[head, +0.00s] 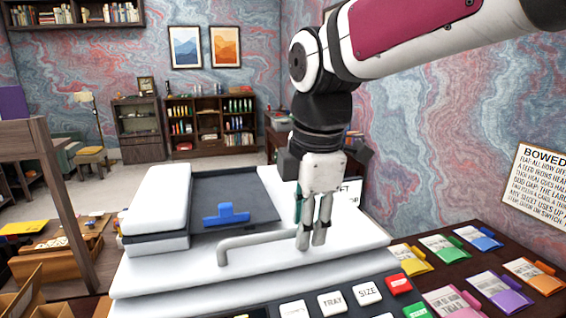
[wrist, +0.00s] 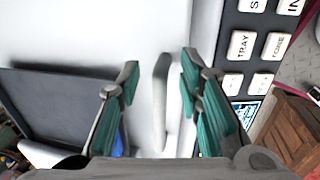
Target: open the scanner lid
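The scanner (head: 150,285) is a white machine with its lid (head: 185,265) lying flat and closed. A pale grey bar handle (head: 262,240) runs along the lid's front edge. My gripper (head: 312,240) points down at the handle's right end in the head view, its fingers hiding that end. In the wrist view my gripper (wrist: 160,68) is open, with the handle (wrist: 160,100) between the teal-padded fingers and a gap on each side. How far the fingertips reach below the bar is hard to tell.
A dark feeder tray (head: 250,190) with a blue guide (head: 226,214) and a white feeder housing (head: 158,200) sit on the lid. A button panel (head: 330,300) lies in front. Coloured tagged packets (head: 445,247) lie on the dark desk at right.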

